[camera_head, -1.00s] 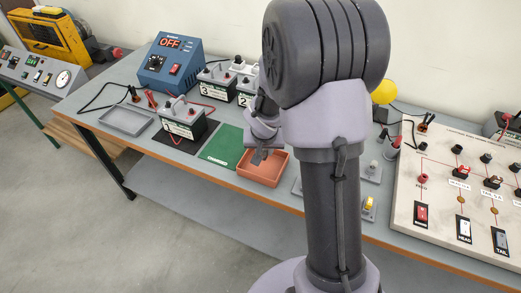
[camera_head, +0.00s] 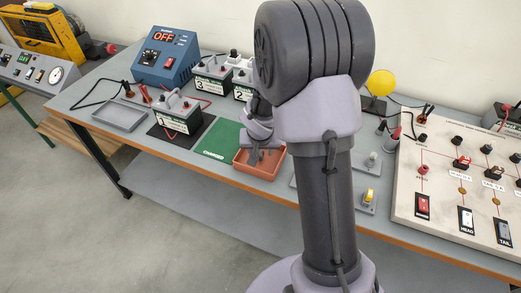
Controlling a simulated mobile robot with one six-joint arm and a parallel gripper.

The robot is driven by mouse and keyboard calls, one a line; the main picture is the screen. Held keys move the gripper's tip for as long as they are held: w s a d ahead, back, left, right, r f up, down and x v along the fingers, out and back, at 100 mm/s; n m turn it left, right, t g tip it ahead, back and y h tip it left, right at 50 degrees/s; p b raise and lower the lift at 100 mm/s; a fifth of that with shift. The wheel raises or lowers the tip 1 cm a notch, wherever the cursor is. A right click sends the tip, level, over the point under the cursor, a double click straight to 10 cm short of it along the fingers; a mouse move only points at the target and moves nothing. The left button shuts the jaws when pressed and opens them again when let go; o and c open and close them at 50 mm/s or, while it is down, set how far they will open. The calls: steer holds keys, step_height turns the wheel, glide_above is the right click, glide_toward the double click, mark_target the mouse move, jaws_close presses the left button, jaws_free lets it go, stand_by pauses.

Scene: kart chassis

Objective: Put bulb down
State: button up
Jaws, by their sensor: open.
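My gripper (camera_head: 261,154) is over the orange-red tray (camera_head: 262,172) on the workbench. Its fingers are open and sit at or just above the tray's inside. I cannot make out a bulb in the tray or between the fingers; the gripper and the small scale hide part of the tray. My own arm stands in the middle of the view and covers part of the bench behind it.
A green mat (camera_head: 219,139) lies left of the tray. Batteries (camera_head: 178,115), a grey tray (camera_head: 120,116) and a blue power supply (camera_head: 167,57) stand further left. A switch panel (camera_head: 457,190) and a yellow round object (camera_head: 381,83) are to the right.

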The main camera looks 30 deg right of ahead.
steer(key=shift+r+p, duration=0.25)
steer(key=shift+p, duration=0.05)
steer(key=s+a+f+p+v, duration=0.15)
steer(key=p+v, duration=0.35)
steer(key=v, duration=1.8)
steer(key=s+a+r+t+y, duration=0.1)
steer(key=s+a+r+y, duration=0.1)
steer(key=s+a+r, duration=0.2)
steer(key=s+a+r+n+y, duration=0.1)
steer(key=s+a+r, duration=0.3)
steer(key=s+a, duration=0.4)
steer(key=shift+s+a+n+t+y, duration=0.35)
steer(key=shift+s+y, duration=0.25)
steer(key=shift+s, duration=0.55)
step_height(320, 180, down, 4)
steer(key=b, duration=0.4)
steer(key=shift+d+f+b, duration=0.15)
steer(key=shift+f+b, duration=0.05)
steer(key=shift+b, duration=0.15)
